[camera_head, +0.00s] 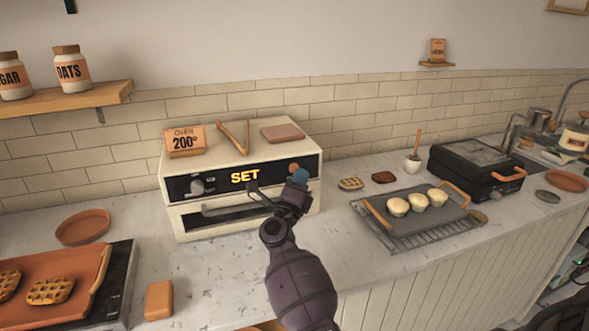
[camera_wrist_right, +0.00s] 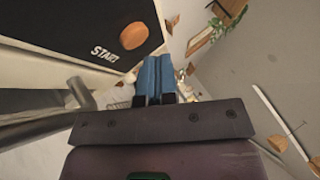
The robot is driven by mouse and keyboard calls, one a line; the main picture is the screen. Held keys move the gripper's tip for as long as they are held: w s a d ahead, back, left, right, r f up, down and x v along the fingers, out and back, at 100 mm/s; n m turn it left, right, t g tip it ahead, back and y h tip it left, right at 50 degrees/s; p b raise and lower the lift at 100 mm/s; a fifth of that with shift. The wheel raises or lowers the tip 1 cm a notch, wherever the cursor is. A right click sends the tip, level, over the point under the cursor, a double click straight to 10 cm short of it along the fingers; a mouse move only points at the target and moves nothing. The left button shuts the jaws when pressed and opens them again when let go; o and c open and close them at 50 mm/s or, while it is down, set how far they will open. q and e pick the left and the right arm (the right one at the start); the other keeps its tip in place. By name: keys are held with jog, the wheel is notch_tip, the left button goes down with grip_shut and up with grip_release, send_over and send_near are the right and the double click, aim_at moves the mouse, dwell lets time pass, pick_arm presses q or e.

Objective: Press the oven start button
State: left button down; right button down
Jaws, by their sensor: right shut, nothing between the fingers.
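The oven (camera_head: 172,160) is a cream box on the counter with a black front panel, a knob at left and an orange "SET" display. Its start button (camera_head: 293,166) is a round orange-brown knob at the panel's right end. In the right wrist view the start button (camera_wrist_right: 133,36) sits beside the white "START" lettering. My right gripper (camera_head: 300,176) is shut and empty, its blue fingertips just in front of the panel's right end. In the right wrist view its fingertips (camera_wrist_right: 155,72) are below and right of the button, apart from it in the picture. My left gripper is not in view.
The oven's bar handle (camera_head: 225,207) runs below the panel. At right are a tray (camera_head: 425,224) of pale rounds on a rack and a black grill (camera_head: 477,168).

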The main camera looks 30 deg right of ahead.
jog(key=shift+w, duration=0.1)
jog(key=shift+w+d, duration=0.1)
jog(key=shift+w, duration=0.25)
jog(key=shift+w+d+b, duration=0.1)
jog(key=shift+w+b, duration=0.25)
dwell(0.8)
jog(key=shift+s, duration=0.1)
jog(key=shift+s+a+p, duration=0.25)
jog(key=shift+s+p, duration=0.15)
jog(key=shift+s, duration=0.3)
jog(key=shift+s, duration=0.1)
jog(key=s+p, duration=0.1)
jog(key=s, duration=0.1)
jog(key=s+a+p, duration=0.1)
jog(key=s, duration=0.1)
jog(key=shift+s, duration=0.3)
